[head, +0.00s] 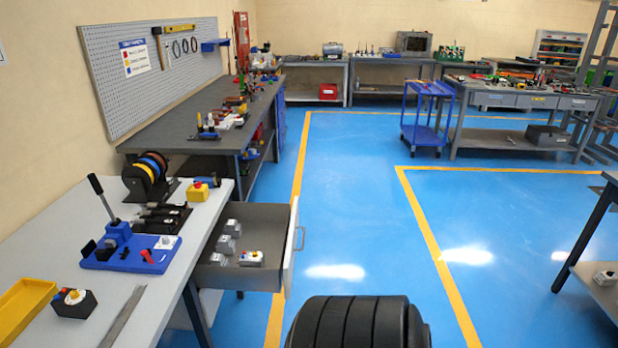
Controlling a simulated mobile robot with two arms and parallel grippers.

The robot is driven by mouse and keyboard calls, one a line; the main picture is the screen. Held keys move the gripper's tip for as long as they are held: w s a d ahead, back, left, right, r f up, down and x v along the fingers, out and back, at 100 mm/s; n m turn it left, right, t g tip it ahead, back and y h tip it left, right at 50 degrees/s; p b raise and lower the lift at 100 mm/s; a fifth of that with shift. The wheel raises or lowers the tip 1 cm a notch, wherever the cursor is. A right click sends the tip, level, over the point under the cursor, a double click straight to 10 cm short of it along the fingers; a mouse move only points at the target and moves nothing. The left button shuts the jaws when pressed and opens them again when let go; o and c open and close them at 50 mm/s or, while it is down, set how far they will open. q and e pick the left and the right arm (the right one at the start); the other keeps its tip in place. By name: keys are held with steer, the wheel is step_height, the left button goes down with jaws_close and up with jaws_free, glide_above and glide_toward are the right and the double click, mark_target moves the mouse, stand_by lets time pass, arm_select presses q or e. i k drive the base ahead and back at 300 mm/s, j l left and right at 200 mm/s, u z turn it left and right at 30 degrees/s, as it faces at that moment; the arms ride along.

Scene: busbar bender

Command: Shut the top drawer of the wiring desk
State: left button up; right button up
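The wiring desk (75,237) with a light grey top runs along the left side. Its top drawer (291,245) is pulled well out to the right, over the blue floor. The drawer has a white front with a grey handle (300,238) on its outer face. Inside the drawer lie several small grey parts and a white block with coloured buttons (251,258). A rounded black ribbed part at the bottom centre seems to be mine. Neither of my grippers shows in the head view.
On the desk are a blue bending tool (130,252), wire spools (148,178), a yellow tray (22,310) and a button box (74,302). A long workbench (190,128) stands behind. Open blue floor (350,200) lies right of the drawer; a blue cart (427,134) stands farther back.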

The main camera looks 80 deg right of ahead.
mark_target(270, 229)
steer(key=z, duration=0.4)
steer(key=k+l+z, duration=0.1)
steer(key=z, duration=0.3)
steer(key=l+z, duration=0.15)
steer(key=z, duration=0.25)
steer(key=l+z, duration=0.1)
steer(key=z, duration=0.3)
steer(key=l+z, duration=0.1)
steer(key=z, duration=0.3)
